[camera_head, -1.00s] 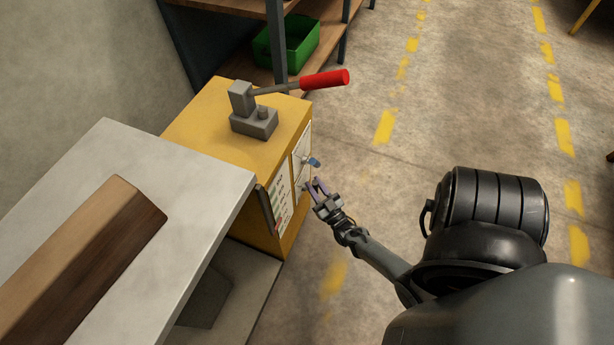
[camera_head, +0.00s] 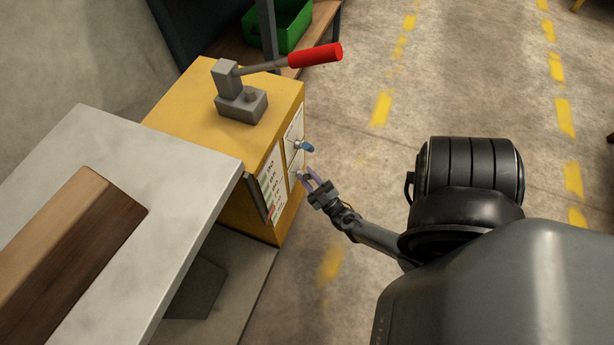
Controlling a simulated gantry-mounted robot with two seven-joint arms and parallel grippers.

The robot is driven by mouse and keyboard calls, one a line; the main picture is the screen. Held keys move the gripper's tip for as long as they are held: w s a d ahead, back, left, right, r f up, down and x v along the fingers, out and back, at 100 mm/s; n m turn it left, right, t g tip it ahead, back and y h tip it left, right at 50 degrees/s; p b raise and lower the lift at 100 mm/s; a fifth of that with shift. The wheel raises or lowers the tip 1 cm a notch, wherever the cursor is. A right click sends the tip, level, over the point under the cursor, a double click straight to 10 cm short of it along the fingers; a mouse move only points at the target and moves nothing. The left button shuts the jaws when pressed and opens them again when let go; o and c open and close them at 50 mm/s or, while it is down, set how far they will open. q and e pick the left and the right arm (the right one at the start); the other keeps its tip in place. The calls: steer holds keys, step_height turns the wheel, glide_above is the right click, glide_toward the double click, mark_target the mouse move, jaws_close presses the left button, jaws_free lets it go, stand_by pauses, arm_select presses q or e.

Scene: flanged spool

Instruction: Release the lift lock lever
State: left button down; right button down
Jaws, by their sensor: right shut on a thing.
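The yellow cabinet (camera_head: 187,122) carries a grey block with a long lever that ends in a red handle (camera_head: 315,55) pointing right. On its right side panel is a small blue-tipped lever (camera_head: 307,147). Below that is a small silver fitting (camera_head: 299,176). My right gripper (camera_head: 311,179) is at this lower fitting, its purplish fingers shut on it. The fingers partly hide what they hold. My right gripper is apart from the red handle and below the blue-tipped lever. My left gripper is not in view.
A grey table (camera_head: 190,180) with a wooden beam (camera_head: 75,240) stands at the left, close to the cabinet. A green bin (camera_head: 285,25) sits on a shelf behind. The concrete floor to the right is clear, with yellow dashed lines.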

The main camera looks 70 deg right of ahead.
steer(key=c, duration=1)
jaws_free()
steer(key=shift+o, duration=0.2)
steer(key=shift+f, duration=0.1)
steer(key=shift+s+a+f, duration=0.1)
steer(key=shift+s+f, duration=0.05)
steer(key=shift+s, duration=0.1)
steer(key=v, duration=1)
